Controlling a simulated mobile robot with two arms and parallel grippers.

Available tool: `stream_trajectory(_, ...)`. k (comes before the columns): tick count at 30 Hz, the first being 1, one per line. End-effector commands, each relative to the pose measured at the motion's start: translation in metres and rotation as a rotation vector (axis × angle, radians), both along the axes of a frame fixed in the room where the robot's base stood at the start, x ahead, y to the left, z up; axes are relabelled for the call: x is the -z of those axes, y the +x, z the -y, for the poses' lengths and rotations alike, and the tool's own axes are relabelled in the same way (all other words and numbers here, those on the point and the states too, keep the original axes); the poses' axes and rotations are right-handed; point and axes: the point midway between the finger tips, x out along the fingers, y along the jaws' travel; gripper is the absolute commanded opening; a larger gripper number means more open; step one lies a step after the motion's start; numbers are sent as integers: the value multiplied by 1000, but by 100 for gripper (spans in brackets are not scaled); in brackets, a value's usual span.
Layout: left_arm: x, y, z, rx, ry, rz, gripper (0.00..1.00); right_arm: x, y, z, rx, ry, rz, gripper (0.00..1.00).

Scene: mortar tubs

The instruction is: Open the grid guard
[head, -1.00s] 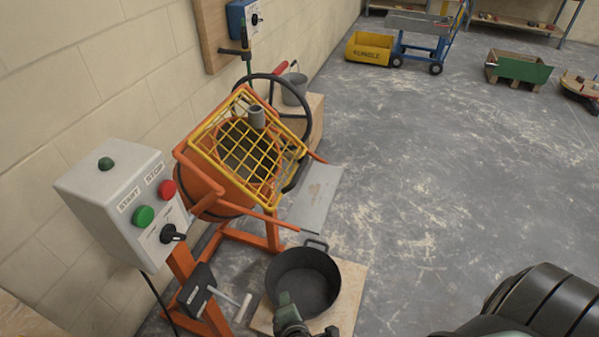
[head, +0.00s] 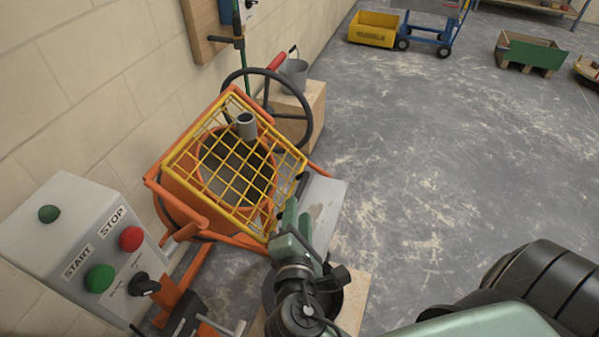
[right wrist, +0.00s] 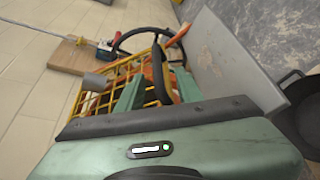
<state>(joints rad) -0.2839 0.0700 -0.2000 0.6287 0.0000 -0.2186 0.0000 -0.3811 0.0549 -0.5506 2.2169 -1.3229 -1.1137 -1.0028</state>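The yellow grid guard (head: 237,165) lies shut over the round mouth of the orange mixer drum (head: 180,205). A grey cup-like tube (head: 246,126) sits on the grid. The guard's black handle (head: 301,186) is on its right edge. My right gripper (head: 289,212) is at the guard's lower right corner, close to the handle. In the right wrist view the gripper (right wrist: 158,92) has its fingers apart, with the black handle (right wrist: 160,72) showing between them; I cannot tell whether they touch it. The guard (right wrist: 95,103) also shows there. My left gripper is not in view.
A control box (head: 85,245) with green and red buttons stands at left. A black handwheel (head: 268,72) is behind the guard. A black tub (head: 268,290) is partly hidden under my right arm. A grey sheet (head: 325,205) lies right of the mixer.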

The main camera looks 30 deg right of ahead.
Motion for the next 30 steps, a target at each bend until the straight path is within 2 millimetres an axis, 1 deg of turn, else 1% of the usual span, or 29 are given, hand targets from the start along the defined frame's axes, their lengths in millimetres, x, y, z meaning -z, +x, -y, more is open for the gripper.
stream_trajectory(2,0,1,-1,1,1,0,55,-1,0,0,1,0,0,36)
stream_trajectory(5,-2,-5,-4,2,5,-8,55,-1,5,4,2,-4,2,36)
stream_trajectory(9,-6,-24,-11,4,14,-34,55,2,23,14,3,-4,2,36)
stream_trajectory(13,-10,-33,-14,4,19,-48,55,7,41,24,1,-6,2,36)
stream_trajectory(17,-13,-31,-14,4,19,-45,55,12,56,32,1,-3,1,36)
stream_trajectory(21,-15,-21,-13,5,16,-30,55,15,64,37,0,-2,0,36)
stream_trajectory(25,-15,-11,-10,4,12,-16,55,17,66,38,1,-1,0,36)
stream_trajectory(29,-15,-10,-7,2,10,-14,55,17,66,38,1,-1,0,36)
stream_trajectory(30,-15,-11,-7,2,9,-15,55,17,66,38,1,-1,0,33)
